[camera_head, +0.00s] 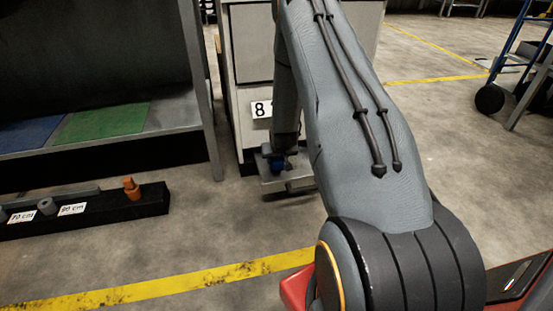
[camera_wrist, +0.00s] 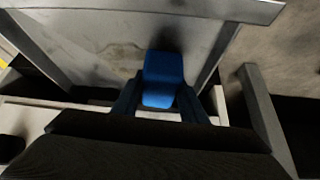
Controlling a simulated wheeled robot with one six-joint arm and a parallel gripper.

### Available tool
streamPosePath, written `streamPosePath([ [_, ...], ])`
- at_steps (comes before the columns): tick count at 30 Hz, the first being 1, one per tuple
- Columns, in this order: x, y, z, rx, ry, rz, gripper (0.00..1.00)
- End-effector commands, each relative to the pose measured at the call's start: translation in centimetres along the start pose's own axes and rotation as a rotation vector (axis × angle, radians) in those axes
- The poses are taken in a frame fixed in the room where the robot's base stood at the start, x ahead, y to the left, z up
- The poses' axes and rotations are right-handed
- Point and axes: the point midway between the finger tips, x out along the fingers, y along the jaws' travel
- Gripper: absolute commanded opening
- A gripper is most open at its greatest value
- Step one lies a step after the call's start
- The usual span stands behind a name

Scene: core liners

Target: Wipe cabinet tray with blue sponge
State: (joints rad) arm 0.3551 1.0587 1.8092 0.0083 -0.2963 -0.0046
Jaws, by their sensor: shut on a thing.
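My gripper (camera_wrist: 160,100) is shut on the blue sponge (camera_wrist: 163,77) and holds it over the cabinet tray. In the wrist view the tray (camera_wrist: 105,30) is a grey metal surface with raised edges and dark smudges to the left of the sponge. I cannot tell whether the sponge touches the tray. In the head view the sponge (camera_head: 277,164) shows as a small blue patch at the open tray (camera_head: 290,184), low on the pale cabinet (camera_head: 247,60). My arm hides much of the cabinet and part of the tray.
A metal shelf with a blue mat (camera_head: 28,133) and a green mat (camera_head: 103,121) stands at left. A black rack (camera_head: 110,207) lies on the floor before it. A wheeled blue-framed cart (camera_head: 507,65) stands at far right.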

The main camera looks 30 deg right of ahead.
Motion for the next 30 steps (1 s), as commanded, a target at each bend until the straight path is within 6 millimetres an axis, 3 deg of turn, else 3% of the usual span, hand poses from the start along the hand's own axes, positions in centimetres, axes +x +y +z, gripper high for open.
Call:
streamPosePath([
  [30, 0.86, 0.0, 0.5, 0.0, 0.0, 0.0, 0.21],
])
